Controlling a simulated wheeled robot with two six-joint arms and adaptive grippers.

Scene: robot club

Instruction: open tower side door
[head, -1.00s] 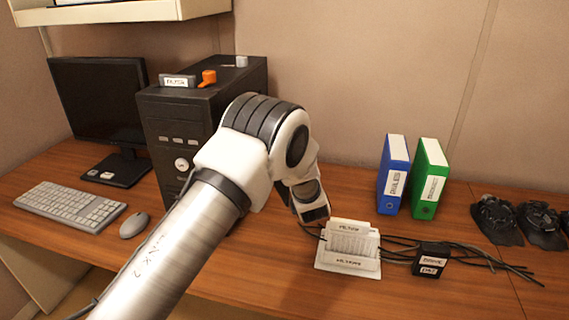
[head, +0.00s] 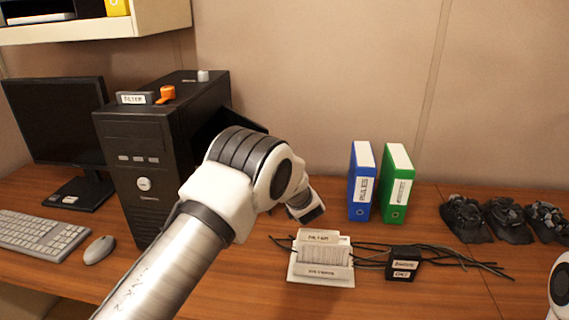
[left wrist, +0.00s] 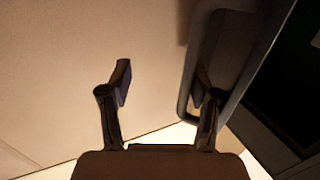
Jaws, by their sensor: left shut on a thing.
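The black computer tower (head: 140,160) stands on the desk at the left in the head view. Its right side shows a dark opening, and the side door (head: 247,122) stands out from it at an angle, partly behind my left arm. In the left wrist view the dark door panel (left wrist: 222,50) with a rounded rim is at the right, beside the tower's dark inside. My left gripper (left wrist: 162,90) is shut on the door; the contact itself is dim and hard to make out. The head view hides the left fingers behind my wrist.
A filter box (head: 131,98) and an orange object (head: 166,94) sit on the tower. A white card holder (head: 320,274), a black box (head: 403,263) with cables, and blue (head: 362,185) and green (head: 396,187) binders stand to the right. Front desk space right of centre is clear.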

